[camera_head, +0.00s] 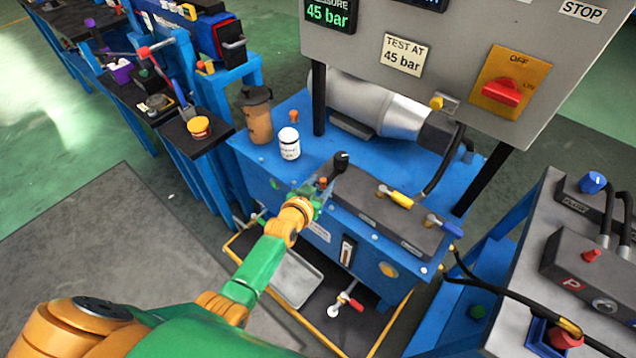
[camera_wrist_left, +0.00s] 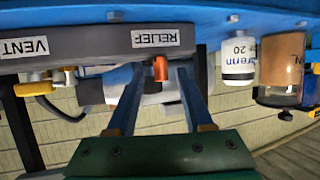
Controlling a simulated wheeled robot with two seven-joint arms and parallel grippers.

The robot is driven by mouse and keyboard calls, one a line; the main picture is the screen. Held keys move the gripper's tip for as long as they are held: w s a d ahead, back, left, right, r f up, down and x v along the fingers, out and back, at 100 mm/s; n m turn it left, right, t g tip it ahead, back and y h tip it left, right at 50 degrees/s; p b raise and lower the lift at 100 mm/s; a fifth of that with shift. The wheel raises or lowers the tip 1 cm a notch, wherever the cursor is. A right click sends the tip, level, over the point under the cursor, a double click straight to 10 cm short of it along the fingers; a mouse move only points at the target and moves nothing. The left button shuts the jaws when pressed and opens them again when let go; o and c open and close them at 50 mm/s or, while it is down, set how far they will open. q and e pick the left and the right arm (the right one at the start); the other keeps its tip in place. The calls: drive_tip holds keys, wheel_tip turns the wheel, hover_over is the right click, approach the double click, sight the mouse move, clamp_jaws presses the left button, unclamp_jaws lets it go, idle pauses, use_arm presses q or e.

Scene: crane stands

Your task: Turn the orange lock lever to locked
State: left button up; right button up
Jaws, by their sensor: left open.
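The small orange lever (camera_head: 323,183) shows at the front edge of the blue bench, beside my left gripper. In the left wrist view the orange lever (camera_wrist_left: 160,68) stands out from the grey block below the upside-down RELIEF label, in line with the gap between the fingers. My left gripper (camera_head: 312,192) is open at the bench front; its two blue fingers (camera_wrist_left: 162,82) are spread on either side of the lever in the picture. I cannot tell whether they touch it. My right gripper is not in view.
A black-knobbed handle (camera_head: 341,160) rises just behind the gripper. A yellow lever (camera_head: 400,199) and a blue lever (camera_head: 445,228) sit to its right. A white bottle (camera_head: 289,143) and a brown jar (camera_head: 257,115) stand behind left. A grey panel (camera_head: 460,55) overhangs the bench.

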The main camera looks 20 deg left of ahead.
sight(322, 182)
use_arm(q)
drive_tip(key=p+v, duration=0.1)
drive_tip(key=v, duration=0.4)
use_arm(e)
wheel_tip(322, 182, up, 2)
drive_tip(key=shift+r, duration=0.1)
use_arm(q)
drive_tip(key=shift+w, duration=0.1)
drive_tip(key=s+f+g, duration=0.5)
drive_tip(key=s+f, duration=0.8)
drive_tip(key=f, duration=0.2)
drive_tip(key=s+a+f+g, duration=0.1)
drive_tip(key=s+f+g, duration=0.2)
drive_tip(key=s, duration=1)
drive_tip(key=s+a+f+m+g+y+p, duration=0.1)
drive_tip(key=s+f+g, duration=0.3)
drive_tip(key=s+f, duration=0.4)
drive_tip(key=s, duration=0.6)
drive_tip(key=shift+a+m+g, duration=0.25)
drive_tip(key=shift+m+g, duration=0.05)
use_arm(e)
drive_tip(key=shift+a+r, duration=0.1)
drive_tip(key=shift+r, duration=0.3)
use_arm(q)
drive_tip(key=shift+w, duration=0.15)
